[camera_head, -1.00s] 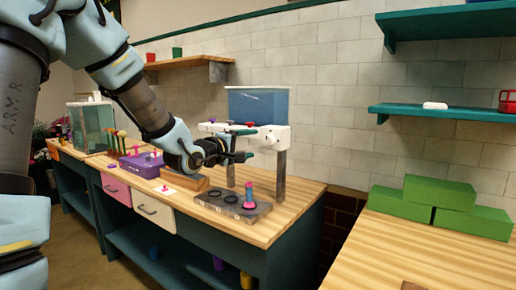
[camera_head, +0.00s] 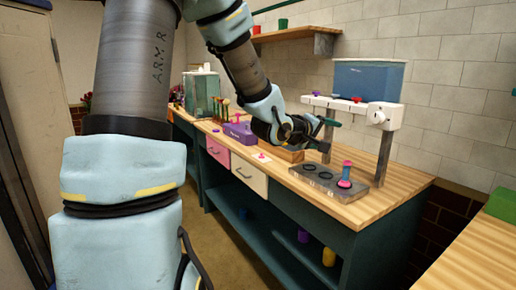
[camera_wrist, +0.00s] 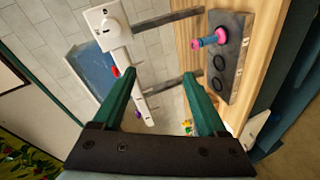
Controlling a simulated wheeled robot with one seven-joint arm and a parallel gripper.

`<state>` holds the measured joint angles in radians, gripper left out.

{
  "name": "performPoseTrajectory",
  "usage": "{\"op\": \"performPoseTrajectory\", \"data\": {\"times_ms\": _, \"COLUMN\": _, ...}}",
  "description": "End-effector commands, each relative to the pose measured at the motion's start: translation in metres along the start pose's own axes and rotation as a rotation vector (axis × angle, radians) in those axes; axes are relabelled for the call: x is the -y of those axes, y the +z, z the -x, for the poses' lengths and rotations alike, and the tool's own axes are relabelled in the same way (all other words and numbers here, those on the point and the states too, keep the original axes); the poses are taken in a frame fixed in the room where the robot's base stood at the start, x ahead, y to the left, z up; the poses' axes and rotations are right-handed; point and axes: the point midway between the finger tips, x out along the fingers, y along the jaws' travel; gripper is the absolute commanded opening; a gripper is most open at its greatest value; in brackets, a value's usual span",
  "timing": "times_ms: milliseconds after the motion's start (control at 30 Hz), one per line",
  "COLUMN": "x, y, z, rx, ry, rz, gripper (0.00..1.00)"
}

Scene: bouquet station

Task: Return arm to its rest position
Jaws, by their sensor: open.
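My gripper (camera_head: 328,135) is at the end of my arm, over the wooden workbench (camera_head: 400,188) in the head view. Its dark green fingers are apart with nothing between them, as the wrist view (camera_wrist: 160,76) also shows. In the head view it appears beside the left post of a white-barred stand with a blue tank (camera_head: 368,80). A grey plate with round recesses (camera_head: 318,180) lies to its lower right. A pink and blue piece (camera_head: 346,175) stands upright on the plate, apart from my gripper.
A purple caddy (camera_head: 240,133) and a glass tank (camera_head: 201,95) stand further left on the bench. A wooden shelf (camera_head: 295,36) hangs on the tiled wall. A second wooden surface with a green block (camera_head: 502,204) is at the right. Brown floor shows before the bench.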

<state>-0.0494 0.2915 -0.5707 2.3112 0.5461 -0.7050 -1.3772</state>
Motion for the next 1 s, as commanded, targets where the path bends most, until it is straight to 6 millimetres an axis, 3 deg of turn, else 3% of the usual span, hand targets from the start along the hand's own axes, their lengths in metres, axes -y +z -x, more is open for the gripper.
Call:
{"op": "performPoseTrajectory", "data": {"times_ms": 100, "x": 0.071, "y": -0.024, "z": 0.035, "rx": -0.047, "ry": -0.287, "rz": -0.18, "gripper": 0.75}}
{"op": "performPoseTrajectory", "data": {"times_ms": 200, "x": 0.127, "y": -0.037, "z": 0.08, "rx": -0.023, "ry": -0.536, "rz": -0.306, "gripper": 0.75}}
{"op": "performPoseTrajectory", "data": {"times_ms": 300, "x": 0.174, "y": -0.037, "z": 0.136, "rx": 0.069, "ry": -0.763, "rz": -0.391, "gripper": 0.75}}
{"op": "performPoseTrajectory", "data": {"times_ms": 400, "x": 0.207, "y": -0.025, "z": 0.192, "rx": 0.209, "ry": -0.932, "rz": -0.43, "gripper": 0.75}}
{"op": "performPoseTrajectory", "data": {"times_ms": 500, "x": 0.226, "y": -0.005, "z": 0.237, "rx": 0.359, "ry": -1.026, "rz": -0.434, "gripper": 0.75}}
{"op": "performPoseTrajectory", "data": {"times_ms": 633, "x": 0.234, "y": 0.017, "z": 0.271, "rx": 0.5, "ry": -1.064, "rz": -0.424, "gripper": 0.75}}
{"op": "performPoseTrajectory", "data": {"times_ms": 767, "x": 0.235, "y": 0.026, "z": 0.283, "rx": 0.558, "ry": -1.068, "rz": -0.417, "gripper": 0.75}}
{"op": "performPoseTrajectory", "data": {"times_ms": 1000, "x": 0.236, "y": 0.027, "z": 0.284, "rx": 0.563, "ry": -1.068, "rz": -0.419, "gripper": 0.75}}
